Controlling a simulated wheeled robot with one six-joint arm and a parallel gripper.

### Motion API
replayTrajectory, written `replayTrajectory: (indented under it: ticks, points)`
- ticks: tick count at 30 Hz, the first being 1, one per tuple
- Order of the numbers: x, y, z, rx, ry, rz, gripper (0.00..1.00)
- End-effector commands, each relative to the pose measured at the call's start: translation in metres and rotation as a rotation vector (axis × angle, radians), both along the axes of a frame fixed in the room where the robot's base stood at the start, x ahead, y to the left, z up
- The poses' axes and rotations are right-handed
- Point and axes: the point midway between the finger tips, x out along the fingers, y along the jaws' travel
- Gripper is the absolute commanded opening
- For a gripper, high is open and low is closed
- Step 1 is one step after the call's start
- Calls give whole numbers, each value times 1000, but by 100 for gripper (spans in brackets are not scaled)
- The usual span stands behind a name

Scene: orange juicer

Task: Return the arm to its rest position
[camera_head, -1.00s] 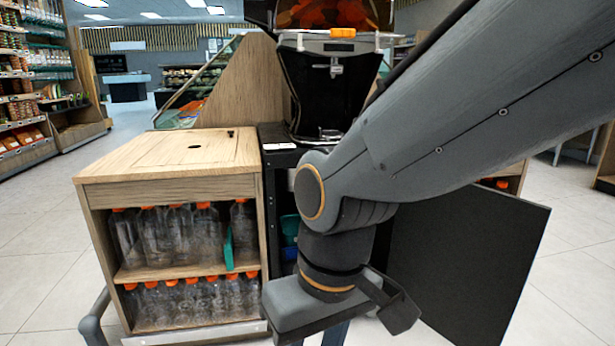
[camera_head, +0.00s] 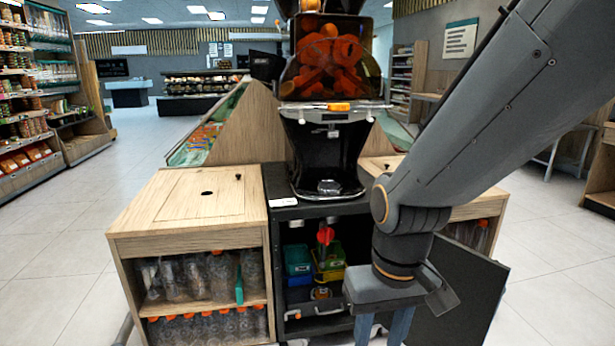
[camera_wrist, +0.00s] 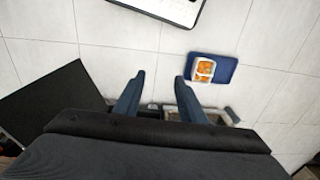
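My arm (camera_head: 470,130) reaches in from the upper right in the head view and bends down at its joint. My gripper (camera_head: 383,328) hangs below it, pointing down in front of the open black cabinet. Its two blue fingers are apart with nothing between them in the wrist view (camera_wrist: 160,90), so it is open and empty. The fingertips are partly cut off at the bottom of the head view. The orange juicer (camera_head: 328,150) stands on the black cabinet, behind and left of my arm.
The open black door (camera_head: 465,295) is to the right of my gripper. A wooden cabinet (camera_head: 190,215) with several bottles stands left. Bins (camera_head: 298,262) sit inside the black cabinet. A blue tray with an orange-filled container (camera_wrist: 226,70) shows in the wrist view.

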Motion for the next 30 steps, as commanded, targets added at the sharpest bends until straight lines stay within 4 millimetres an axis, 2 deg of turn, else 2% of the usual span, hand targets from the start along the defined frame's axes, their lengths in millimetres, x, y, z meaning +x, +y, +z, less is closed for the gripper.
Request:
replayTrajectory:
  ticks: [1, 3, 9, 15, 21, 30]
  points:
    - [-4, -8, 18, -4, 4, -22, 37]
    - [-6, -18, 31, -9, 8, -48, 37]
    - [-13, -47, 66, -24, 17, -118, 37]
    - [-19, -69, 90, -33, 24, -171, 37]
    - [-22, -80, 97, -37, 28, -191, 37]
    - [-22, -80, 95, -38, 27, -192, 37]
